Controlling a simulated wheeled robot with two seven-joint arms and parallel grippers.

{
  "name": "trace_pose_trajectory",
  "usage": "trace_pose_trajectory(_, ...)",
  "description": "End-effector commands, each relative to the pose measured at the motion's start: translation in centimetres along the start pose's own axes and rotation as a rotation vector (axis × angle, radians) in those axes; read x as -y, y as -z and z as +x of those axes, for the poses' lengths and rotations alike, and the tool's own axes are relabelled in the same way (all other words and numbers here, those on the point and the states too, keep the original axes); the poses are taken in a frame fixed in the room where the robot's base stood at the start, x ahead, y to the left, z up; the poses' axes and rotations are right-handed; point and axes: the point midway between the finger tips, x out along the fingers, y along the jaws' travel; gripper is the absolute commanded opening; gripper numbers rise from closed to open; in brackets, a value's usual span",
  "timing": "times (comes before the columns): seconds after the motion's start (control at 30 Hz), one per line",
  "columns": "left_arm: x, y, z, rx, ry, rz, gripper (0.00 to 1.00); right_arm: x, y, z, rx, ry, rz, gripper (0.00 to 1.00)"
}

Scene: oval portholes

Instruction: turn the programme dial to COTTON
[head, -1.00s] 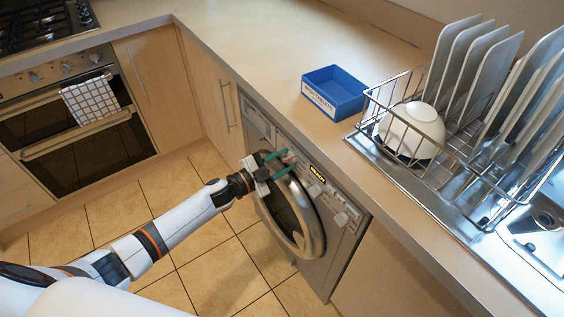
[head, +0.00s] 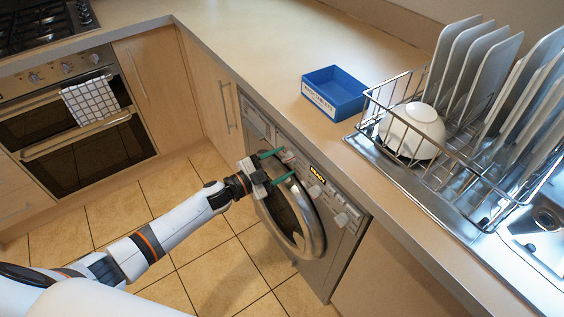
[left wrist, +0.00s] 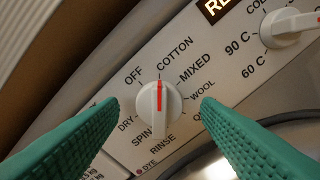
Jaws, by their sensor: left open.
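The programme dial (left wrist: 160,112) is a pale knob with a red line on the washing machine's panel. In the left wrist view the red line points straight up, at the start of the word COTTON and to the right of OFF. MIXED, WOOL, RINSE, SPIN and DRY stand around it. My left gripper (left wrist: 160,103) is open, with one green finger on each side of the dial and a gap on both sides. In the head view the left gripper (head: 283,166) is at the panel above the round door. My right gripper is out of view.
The washing machine (head: 326,255) has a second knob (left wrist: 288,30) with temperature marks and a lit display (head: 317,175). Its round door (head: 310,240) lies below the gripper. A blue tray (head: 345,85) and a dish rack (head: 465,150) stand on the worktop above.

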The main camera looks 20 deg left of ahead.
Motion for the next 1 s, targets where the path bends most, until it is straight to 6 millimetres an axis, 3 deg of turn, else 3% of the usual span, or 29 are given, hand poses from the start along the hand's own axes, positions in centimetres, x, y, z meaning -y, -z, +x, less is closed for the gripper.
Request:
trace_pose_trajectory(0.3,0.1,0.1,-6.6,-0.003,0.004,0.0,0.58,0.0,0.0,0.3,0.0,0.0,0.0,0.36)
trace_pose_trajectory(0.5,0.1,0.1,-9.9,-0.002,0.003,0.0,0.58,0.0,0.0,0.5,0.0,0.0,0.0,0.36)
trace_pose_trajectory(0.7,0.0,0.0,-11.1,0.0,0.001,0.0,0.58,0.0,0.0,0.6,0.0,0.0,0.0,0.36)
trace_pose_trajectory(1.0,0.0,0.0,-11.2,0.0,0.001,0.001,0.58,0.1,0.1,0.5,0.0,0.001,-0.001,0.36)
